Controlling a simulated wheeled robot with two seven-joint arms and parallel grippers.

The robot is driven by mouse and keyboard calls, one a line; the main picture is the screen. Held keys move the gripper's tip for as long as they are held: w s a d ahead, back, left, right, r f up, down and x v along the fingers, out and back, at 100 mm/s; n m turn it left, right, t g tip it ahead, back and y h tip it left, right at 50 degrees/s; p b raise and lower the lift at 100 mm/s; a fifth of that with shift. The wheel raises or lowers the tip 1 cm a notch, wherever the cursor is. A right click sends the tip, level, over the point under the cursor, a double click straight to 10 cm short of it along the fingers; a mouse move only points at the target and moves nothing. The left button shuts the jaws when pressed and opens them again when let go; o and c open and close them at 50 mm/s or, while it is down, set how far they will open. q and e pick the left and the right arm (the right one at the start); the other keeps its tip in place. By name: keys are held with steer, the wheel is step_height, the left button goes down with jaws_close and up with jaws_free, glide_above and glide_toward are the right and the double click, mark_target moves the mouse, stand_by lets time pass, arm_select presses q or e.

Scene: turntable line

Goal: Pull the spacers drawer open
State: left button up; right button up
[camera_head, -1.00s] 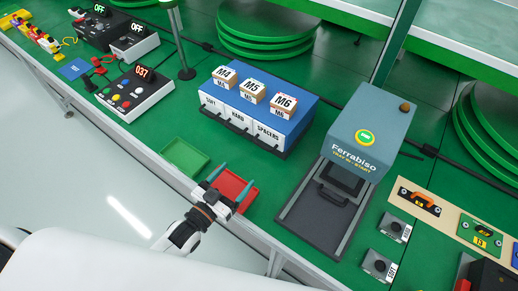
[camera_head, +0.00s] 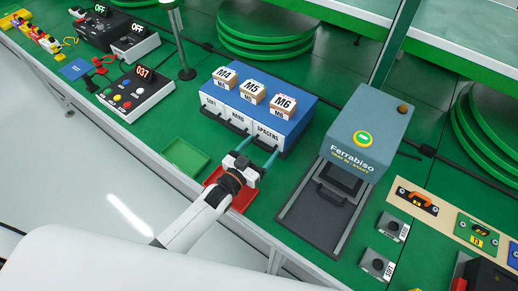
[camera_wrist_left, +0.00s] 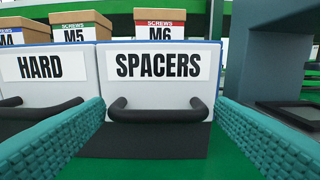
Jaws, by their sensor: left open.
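The blue drawer cabinet (camera_head: 295,127) stands on the green bench with its white drawer fronts facing me. The spacers drawer (camera_head: 265,135) is the rightmost one and looks shut. Its white front with the SPACERS label (camera_wrist_left: 158,66) fills the middle of the left wrist view. Its dark bar handle (camera_wrist_left: 158,110) sits below the label. My left gripper (camera_head: 257,155) is open just in front of this drawer. In the left wrist view its teal fingers (camera_wrist_left: 160,140) stand on either side of the handle, with the handle between them and not gripped. My right gripper is not in view.
The hard drawer (camera_wrist_left: 40,75) with its own handle is just left. Screw boxes (camera_head: 283,104) stand on the cabinet. A red tray (camera_head: 243,199) lies under my left gripper, a green tray (camera_head: 185,157) to its left. The grey Ferrabiso machine (camera_head: 368,130) stands to the right.

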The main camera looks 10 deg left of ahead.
arm_select(q)
steer(key=shift+c, duration=0.6)
steer(key=c, duration=1)
steer(key=p+v, duration=0.4)
steer(key=v, duration=1)
steer(key=shift+s+f, duration=0.1)
steer(key=shift+s, duration=0.1)
steer(key=o, duration=1.1)
